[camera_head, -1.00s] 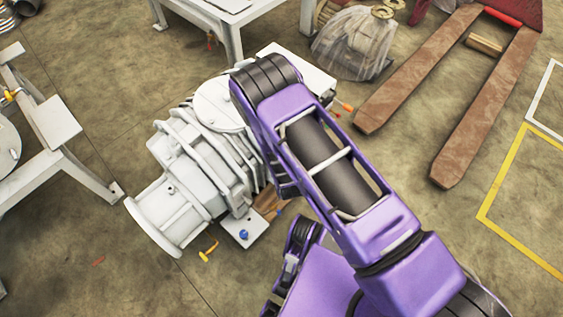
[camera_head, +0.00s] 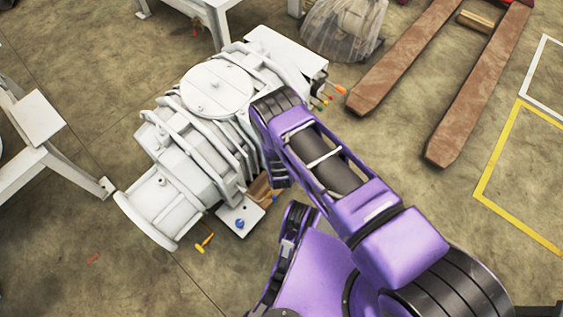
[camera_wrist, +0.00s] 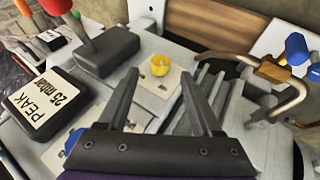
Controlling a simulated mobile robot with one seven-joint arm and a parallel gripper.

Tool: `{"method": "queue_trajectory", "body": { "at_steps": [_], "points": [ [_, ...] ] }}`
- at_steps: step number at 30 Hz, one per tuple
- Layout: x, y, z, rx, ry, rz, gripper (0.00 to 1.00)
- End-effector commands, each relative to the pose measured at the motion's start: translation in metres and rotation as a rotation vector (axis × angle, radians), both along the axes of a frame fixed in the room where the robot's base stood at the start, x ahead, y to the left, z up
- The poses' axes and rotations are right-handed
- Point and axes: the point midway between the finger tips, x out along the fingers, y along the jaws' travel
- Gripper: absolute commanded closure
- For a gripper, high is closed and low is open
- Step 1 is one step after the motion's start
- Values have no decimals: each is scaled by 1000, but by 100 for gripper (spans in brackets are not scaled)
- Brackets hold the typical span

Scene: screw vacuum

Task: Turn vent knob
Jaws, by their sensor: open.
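The white screw vacuum pump (camera_head: 200,150) stands on the floor in the head view, with my purple arm across its right side. In the wrist view a small yellow knob (camera_wrist: 160,64) sits on a pale plate, just beyond and between the fingertips of my gripper (camera_wrist: 159,76). My gripper is open and empty, one finger to each side of the knob's line; I see no contact. No label marks which knob is the vent knob. My gripper is hidden in the head view.
A black block labelled "PEAK 25 mbar" (camera_wrist: 48,103) lies left of the fingers, with a red-handled dark block (camera_wrist: 107,52) beyond. A bent metal pipe (camera_wrist: 280,85) and blue knob (camera_wrist: 297,48) stand right.

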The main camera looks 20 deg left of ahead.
Motion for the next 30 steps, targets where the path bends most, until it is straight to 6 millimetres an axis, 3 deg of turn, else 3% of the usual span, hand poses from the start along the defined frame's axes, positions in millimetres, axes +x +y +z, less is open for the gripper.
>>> {"method": "queue_trajectory", "body": {
  "at_steps": [3, 7, 20, 30],
  "points": [
    [11, 4, -18, 0, -1, -1, 34],
    [18, 7, -27, 0, -1, 0, 34],
    [22, 9, -31, 0, 0, 0, 36],
    [22, 9, -31, 0, 0, 0, 97]
  ]
}}
